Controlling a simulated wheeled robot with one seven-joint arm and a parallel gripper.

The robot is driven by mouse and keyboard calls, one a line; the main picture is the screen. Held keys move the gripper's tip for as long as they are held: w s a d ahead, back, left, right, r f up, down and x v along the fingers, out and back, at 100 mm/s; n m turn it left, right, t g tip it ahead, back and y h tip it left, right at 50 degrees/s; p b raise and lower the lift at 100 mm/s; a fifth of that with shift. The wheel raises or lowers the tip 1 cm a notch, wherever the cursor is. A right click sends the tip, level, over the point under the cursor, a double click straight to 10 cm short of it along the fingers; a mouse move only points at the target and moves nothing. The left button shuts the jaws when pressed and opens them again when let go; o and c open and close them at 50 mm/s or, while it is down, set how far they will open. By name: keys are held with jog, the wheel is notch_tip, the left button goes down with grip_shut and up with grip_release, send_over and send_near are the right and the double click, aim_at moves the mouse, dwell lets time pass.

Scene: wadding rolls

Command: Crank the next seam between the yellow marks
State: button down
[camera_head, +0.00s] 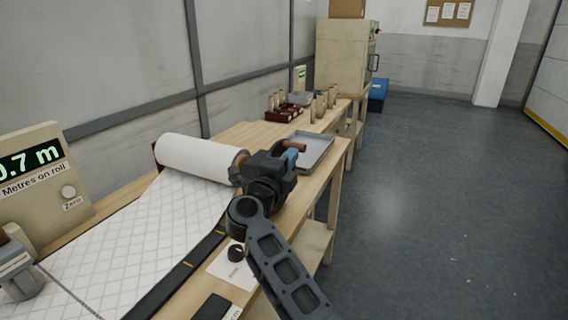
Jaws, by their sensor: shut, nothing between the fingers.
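A black strip (165,282) along the wadding's right edge carries a small yellow mark (187,264); other marks are hard to make out. My gripper (288,158) is shut and empty at the roll's right end. A brown handle-like piece (296,146) shows just beyond it; contact cannot be told. My arm hides much of the crank area.
A counter (30,165) reads about 0.7 m, its left part cut off. A grey tray (318,150), dark red holders and several tan cylinders (320,103) stand farther along the bench.

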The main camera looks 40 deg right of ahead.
jog(key=shift+w+d, duration=0.1)
jog(key=shift+d, duration=0.05)
jog(key=shift+p+x, duration=0.8)
jog(key=shift+x, duration=0.1)
